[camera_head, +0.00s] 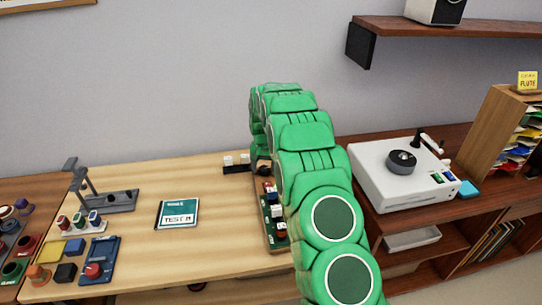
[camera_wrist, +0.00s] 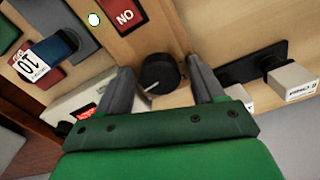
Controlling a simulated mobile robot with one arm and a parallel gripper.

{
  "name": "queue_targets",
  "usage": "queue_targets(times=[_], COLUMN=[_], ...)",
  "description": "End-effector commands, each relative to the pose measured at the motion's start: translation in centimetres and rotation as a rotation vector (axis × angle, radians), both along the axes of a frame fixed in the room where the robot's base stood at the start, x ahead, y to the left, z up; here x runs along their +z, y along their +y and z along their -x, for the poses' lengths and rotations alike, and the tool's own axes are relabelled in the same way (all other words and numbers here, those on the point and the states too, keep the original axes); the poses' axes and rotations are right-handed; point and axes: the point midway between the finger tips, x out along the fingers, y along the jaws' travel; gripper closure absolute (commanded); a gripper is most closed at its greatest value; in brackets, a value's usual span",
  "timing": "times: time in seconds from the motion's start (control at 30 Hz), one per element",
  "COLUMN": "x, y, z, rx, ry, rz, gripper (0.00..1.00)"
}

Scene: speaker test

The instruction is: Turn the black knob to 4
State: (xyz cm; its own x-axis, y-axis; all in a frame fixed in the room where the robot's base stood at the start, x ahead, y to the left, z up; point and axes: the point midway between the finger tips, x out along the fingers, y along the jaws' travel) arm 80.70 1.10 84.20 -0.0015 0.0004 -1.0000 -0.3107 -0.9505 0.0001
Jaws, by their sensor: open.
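The black knob (camera_wrist: 158,75) is round and sits on a wooden panel (camera_wrist: 140,42) in the wrist view. A white pointer line on its face points to the lower left. I cannot make out a scale or a 4 around it. My gripper (camera_wrist: 160,65) is open, with one grey finger on the left of the knob and the other on the right. A gap shows beside the knob on the finger sides; I see no clear contact. In the head view my green arm reaches over the wooden board (camera_head: 268,238) on the table and hides my gripper.
In the wrist view a red "NO" piece (camera_wrist: 126,15) and a "10" block (camera_wrist: 45,60) lie upper left. A black plate (camera_wrist: 252,66) with a white labelled block (camera_wrist: 293,82) is right. The table (camera_head: 185,250) has clear room around the teal "TEST" card (camera_head: 177,212).

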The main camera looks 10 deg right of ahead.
Motion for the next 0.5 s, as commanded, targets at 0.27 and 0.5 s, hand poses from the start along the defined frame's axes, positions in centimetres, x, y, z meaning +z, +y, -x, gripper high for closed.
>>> queue_targets(times=[0.27, 0.5], x=[0.06, 0.06], y=[-0.19, -0.2], z=[-0.09, -0.08], rx=[0.211, 0.397], ry=[-0.003, -0.003], rz=[0.001, 0.001], gripper=[0.29, 0.29])
